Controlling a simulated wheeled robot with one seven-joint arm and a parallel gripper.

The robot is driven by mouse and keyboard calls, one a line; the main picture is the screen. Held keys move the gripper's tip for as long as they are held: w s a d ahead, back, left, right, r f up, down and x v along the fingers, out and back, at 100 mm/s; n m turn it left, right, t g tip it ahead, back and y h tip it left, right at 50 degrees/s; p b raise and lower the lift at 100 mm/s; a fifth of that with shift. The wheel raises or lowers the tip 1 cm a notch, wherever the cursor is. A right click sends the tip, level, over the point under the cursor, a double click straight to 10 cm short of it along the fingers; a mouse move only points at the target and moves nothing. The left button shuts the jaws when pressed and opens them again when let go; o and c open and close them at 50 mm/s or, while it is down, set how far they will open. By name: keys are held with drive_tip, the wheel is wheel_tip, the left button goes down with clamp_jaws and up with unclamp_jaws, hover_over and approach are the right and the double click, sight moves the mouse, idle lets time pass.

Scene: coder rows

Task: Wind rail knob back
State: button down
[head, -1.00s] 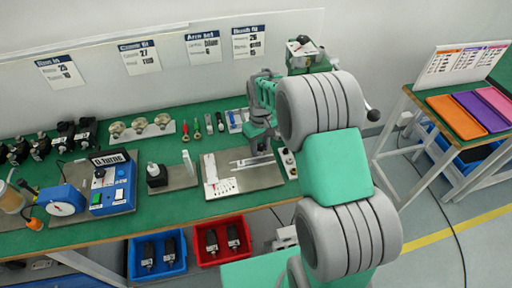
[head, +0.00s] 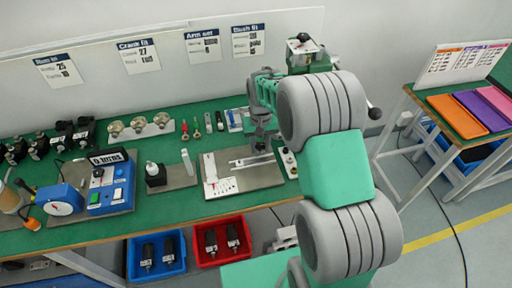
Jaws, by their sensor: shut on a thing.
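The rail (head: 251,160) is a thin pale metal bar on a grey metal plate (head: 262,181) near the front edge of the green bench. A white scale card with red marks (head: 220,187) lies at the left of the plate. My gripper (head: 261,148) points down over the right part of the rail, shut on the rail knob. The knob itself is too small and too covered by the fingers to make out.
A blue tester box (head: 108,187), a small black block (head: 155,178) and hand tools stand to the left. Blue and red bins (head: 222,259) are below the bench edge.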

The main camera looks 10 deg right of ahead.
sight(260, 145)
drive_tip(key=m+b, duration=0.1)
drive_tip(key=m, duration=0.6)
idle(0.4)
idle(1.1)
drive_tip(key=c, duration=1)
unclamp_jaws()
wheel_tip(260, 145, up, 8)
drive_tip(key=shift+f+b, duration=0.1)
drive_tip(key=shift+b, duration=0.25)
